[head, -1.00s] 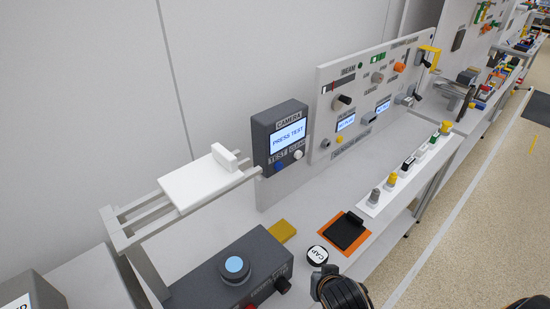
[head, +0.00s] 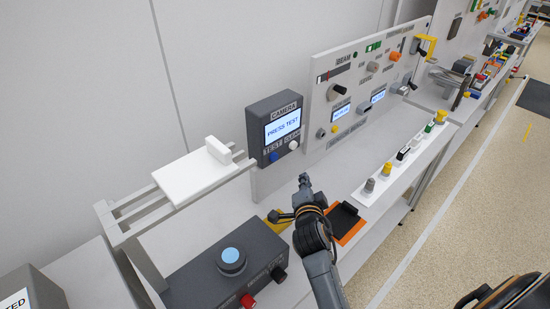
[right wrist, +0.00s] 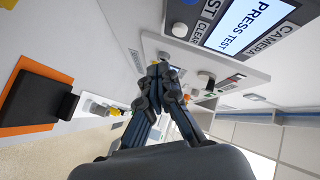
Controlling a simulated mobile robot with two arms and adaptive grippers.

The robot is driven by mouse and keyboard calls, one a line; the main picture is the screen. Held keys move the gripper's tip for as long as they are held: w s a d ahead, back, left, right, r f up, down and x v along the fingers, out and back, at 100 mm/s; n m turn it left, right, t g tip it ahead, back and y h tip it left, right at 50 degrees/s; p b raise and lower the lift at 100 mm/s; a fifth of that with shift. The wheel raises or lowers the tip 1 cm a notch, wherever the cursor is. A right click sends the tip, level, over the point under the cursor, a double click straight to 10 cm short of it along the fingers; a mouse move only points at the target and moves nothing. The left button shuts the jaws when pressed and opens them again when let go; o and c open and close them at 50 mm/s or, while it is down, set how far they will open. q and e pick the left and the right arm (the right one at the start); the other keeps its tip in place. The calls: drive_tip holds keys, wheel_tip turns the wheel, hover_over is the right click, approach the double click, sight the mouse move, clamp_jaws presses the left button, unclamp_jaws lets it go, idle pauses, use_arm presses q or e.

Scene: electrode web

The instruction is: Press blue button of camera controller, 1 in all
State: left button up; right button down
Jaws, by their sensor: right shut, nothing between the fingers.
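The camera controller (head: 263,128) is a dark grey box on the wall side, with a lit screen reading PRESS TEST. The right wrist view shows the screen (right wrist: 255,22), the white button (right wrist: 179,29) and a sliver of the blue button (right wrist: 191,2) at the top edge. My right gripper (head: 304,181) is shut and empty, below and in front of the controller, apart from it. It also shows in the right wrist view (right wrist: 160,66). My left gripper is out of view.
A white plate on rails (head: 185,180) stands left of the controller. A grey box with a big light-blue button (head: 231,256) is in front. A panel with knobs (head: 322,105) stands right. An orange pad with a black block (head: 346,216) lies beside my right arm.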

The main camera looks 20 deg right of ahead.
sight(274, 157)
drive_tip(key=w+a+b, duration=0.3)
drive_tip(key=w, duration=0.5)
drive_tip(key=shift+w, duration=0.15)
drive_tip(key=shift+d, duration=0.1)
drive_tip(key=shift+f+b, duration=0.1)
drive_tip(key=shift+b, duration=0.25)
idle(1.1)
drive_tip(key=shift+w+a+b, duration=0.25)
drive_tip(key=shift+w+b, duration=0.1)
drive_tip(key=shift+w, duration=0.1)
drive_tip(key=shift+r, duration=0.2)
